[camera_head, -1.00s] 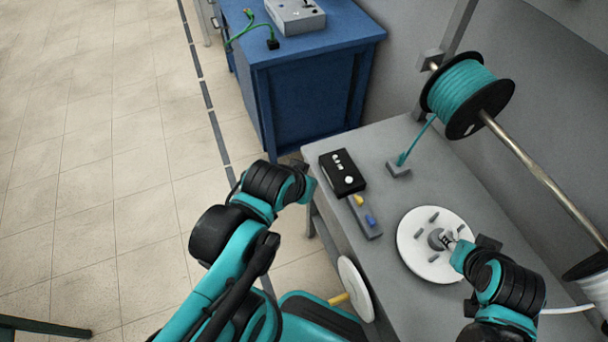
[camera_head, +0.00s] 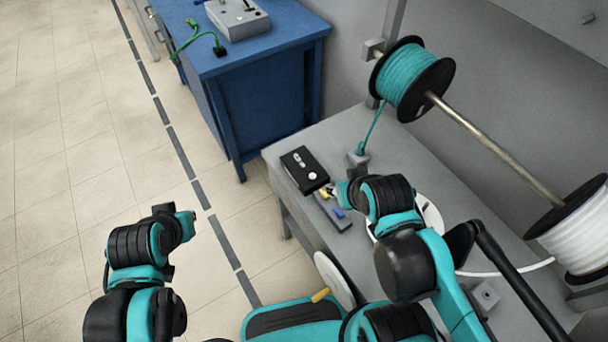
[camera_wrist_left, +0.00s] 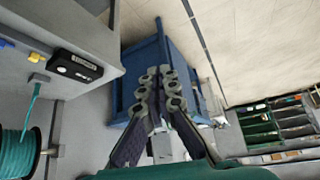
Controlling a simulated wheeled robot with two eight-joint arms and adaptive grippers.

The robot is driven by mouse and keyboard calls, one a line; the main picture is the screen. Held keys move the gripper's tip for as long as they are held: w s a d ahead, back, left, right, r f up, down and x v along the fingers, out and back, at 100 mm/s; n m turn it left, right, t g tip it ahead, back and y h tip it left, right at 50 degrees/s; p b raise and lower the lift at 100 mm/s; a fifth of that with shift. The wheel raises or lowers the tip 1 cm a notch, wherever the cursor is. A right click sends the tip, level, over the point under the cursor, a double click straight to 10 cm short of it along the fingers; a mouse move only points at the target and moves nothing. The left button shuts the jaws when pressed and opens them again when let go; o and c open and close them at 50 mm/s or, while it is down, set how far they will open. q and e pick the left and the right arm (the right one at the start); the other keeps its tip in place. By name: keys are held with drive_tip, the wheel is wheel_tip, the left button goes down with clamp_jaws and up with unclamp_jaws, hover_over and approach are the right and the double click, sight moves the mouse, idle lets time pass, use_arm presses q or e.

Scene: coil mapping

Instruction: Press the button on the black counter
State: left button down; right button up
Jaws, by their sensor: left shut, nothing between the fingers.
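The black counter (camera_head: 305,170) lies on the grey table with a small light display and a round white button (camera_head: 312,176) on its top. It also shows at the left in the left wrist view (camera_wrist_left: 75,66). My right gripper (camera_head: 338,193) is just right of the counter's near corner, mostly hidden by its own wrist; its fingers cannot be made out. My left gripper is out over the floor, left of the table. Its fingers (camera_wrist_left: 160,92) are shut and empty in the left wrist view, well away from the counter.
A white disc (camera_head: 433,215) is partly hidden under my right arm. A teal spool (camera_head: 410,80) and a white spool (camera_head: 580,235) hang on a rod. A blue cabinet (camera_head: 265,90) stands behind.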

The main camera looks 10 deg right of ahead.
drive_tip(key=shift+o, duration=0.7)
use_arm(q)
drive_tip(key=w+d+n+h+p, duration=0.1)
drive_tip(key=w+d+n+h, duration=0.1)
drive_tip(key=w+d+n, duration=0.9)
drive_tip(key=w+d+f+n+h, duration=0.1)
drive_tip(key=w+d+f+n, duration=0.1)
drive_tip(key=d, duration=0.8)
drive_tip(key=w+d+f+n+h+p, duration=0.1)
drive_tip(key=w+d+f+n+h, duration=0.1)
drive_tip(key=d+n, duration=0.5)
drive_tip(key=w+d+f, duration=0.1)
drive_tip(key=d+f, duration=0.1)
drive_tip(key=d, duration=0.2)
drive_tip(key=shift+d+f, duration=0.25)
drive_tip(key=shift+f, duration=0.1)
use_arm(e)
wheel_tip(320, 180, up, 2)
drive_tip(key=shift+r, duration=0.2)
use_arm(q)
drive_tip(key=shift+w, duration=0.1)
